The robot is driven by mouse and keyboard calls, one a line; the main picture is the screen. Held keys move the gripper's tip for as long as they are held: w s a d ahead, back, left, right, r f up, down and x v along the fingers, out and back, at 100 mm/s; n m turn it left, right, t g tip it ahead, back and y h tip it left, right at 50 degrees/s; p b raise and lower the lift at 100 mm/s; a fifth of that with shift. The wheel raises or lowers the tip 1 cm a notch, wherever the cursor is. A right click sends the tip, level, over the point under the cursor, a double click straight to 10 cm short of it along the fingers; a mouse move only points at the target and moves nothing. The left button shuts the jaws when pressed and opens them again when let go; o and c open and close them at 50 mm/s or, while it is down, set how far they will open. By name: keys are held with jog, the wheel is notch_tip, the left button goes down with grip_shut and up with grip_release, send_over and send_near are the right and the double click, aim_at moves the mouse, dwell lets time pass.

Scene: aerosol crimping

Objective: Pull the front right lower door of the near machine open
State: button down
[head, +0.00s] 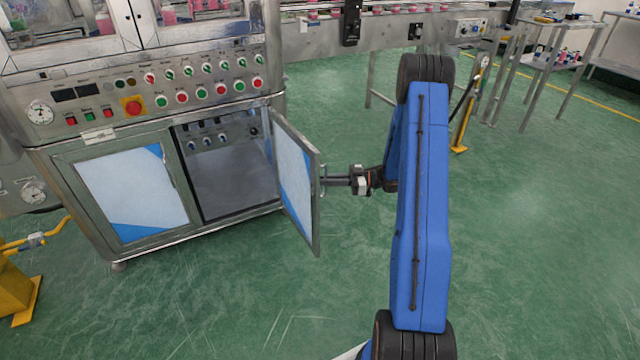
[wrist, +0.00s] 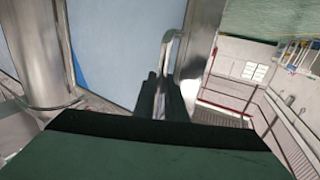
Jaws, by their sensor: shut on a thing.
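The near machine (head: 60,165) stands at the left of the head view. Its front right lower door (head: 296,185) has a blue and white panel in a metal frame. It stands swung well out from the front, and the compartment (head: 225,165) behind it shows. My gripper (head: 328,181) is at the door's free edge, on its outer side. In the wrist view the bright bar handle (wrist: 171,62) runs between my dark fingers (wrist: 163,97), which are shut on it. The door panel (wrist: 125,45) fills the wrist view's left middle. The exact grip contact is partly hidden.
The front left lower door (head: 130,195) is shut. The button panel (head: 150,90) is above both doors. Green floor (head: 240,300) is clear in front of the open door. A conveyor (head: 400,30) runs behind, with a metal table (head: 550,60) at the back right.

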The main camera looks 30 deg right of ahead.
jog(key=shift+d, duration=0.1)
jog(key=c, duration=1.8)
grip_release()
jog(key=shift+d, duration=0.1)
jog(key=v, duration=1.7)
jog(key=shift+d, duration=0.1)
